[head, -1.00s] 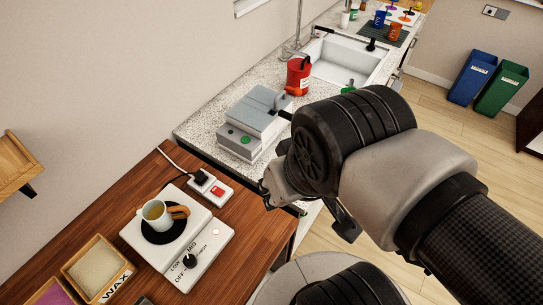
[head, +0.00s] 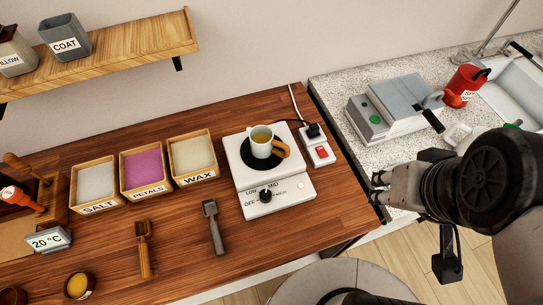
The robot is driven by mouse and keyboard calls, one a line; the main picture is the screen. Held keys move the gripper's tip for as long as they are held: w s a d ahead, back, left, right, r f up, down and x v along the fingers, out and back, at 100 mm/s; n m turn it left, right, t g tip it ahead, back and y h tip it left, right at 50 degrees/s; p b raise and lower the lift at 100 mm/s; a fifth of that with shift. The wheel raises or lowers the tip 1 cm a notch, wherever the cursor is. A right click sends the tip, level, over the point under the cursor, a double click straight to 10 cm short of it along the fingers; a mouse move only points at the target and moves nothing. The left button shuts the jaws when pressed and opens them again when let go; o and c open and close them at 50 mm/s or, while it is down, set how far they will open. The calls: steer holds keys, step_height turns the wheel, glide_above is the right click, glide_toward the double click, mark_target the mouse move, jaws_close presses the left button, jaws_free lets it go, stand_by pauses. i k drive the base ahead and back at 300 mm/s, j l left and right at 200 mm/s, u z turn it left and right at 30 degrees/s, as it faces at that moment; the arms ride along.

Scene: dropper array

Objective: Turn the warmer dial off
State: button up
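The warmer (head: 280,200) is a white box on the wooden table, with a black round plate (head: 264,160) on top. Its black dial (head: 265,196) is on the sloped front face, with OFF, LOW and MID labels around it. The dial's exact pointer setting is too small to tell. A small pale light (head: 300,185) sits right of the dial. A light mug (head: 261,142) with a brown handle stands on the plate. My gripper (head: 376,189) is right of the warmer, near the table's right edge, apart from the dial. Its finger opening is unclear.
A power strip (head: 318,150) with a red switch lies right of the warmer. Wax (head: 193,157), petals (head: 144,172) and salt (head: 95,185) trays stand left. A grey scoop (head: 213,228) lies in front. A grey device (head: 395,105) sits on the counter.

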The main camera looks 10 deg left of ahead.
mark_target(266, 195)
steer(key=k+j+u, duration=0.1)
steer(key=u, duration=0.95)
steer(key=l, duration=0.6)
steer(key=i+u, duration=0.05)
